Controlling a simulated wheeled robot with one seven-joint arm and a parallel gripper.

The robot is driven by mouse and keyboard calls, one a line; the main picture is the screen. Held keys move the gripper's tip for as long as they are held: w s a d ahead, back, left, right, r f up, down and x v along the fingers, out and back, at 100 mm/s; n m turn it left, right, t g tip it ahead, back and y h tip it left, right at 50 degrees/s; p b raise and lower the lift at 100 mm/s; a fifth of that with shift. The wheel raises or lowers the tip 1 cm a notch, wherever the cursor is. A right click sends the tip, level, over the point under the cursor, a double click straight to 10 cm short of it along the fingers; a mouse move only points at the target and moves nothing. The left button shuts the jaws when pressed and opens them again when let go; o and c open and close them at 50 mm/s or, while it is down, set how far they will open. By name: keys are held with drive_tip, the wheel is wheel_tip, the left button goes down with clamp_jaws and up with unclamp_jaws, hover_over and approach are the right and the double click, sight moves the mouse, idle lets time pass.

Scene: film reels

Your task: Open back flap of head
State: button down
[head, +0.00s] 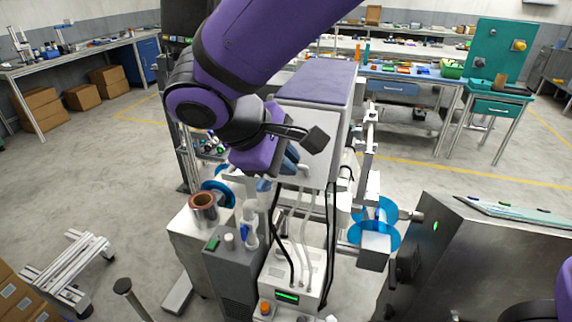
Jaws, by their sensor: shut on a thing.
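The head is a white box with a purple top (318,82) on the machine in the middle of the head view. Its near side is a pale panel, the back flap (318,172). My gripper (291,160) is at the left part of this panel, shut, with its blue-grey fingers against it. The wrist and a black bracket cover the panel's upper left, so the exact grip point is hidden. I cannot tell how far the flap stands open.
Below are hoses, a grey unit (230,262) and a white box with a green display (292,280). A copper-coloured spool (204,206) is at left, a blue reel (376,223) at right. A steel cabinet (470,265) stands front right.

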drive_tip(key=shift+r, duration=0.25)
drive_tip(key=c, duration=1.2)
unclamp_jaws()
drive_tip(key=shift+w, duration=0.15)
drive_tip(key=v, duration=1)
drive_tip(key=shift+s+a+r, duration=0.2)
drive_tip(key=shift+r, duration=0.05)
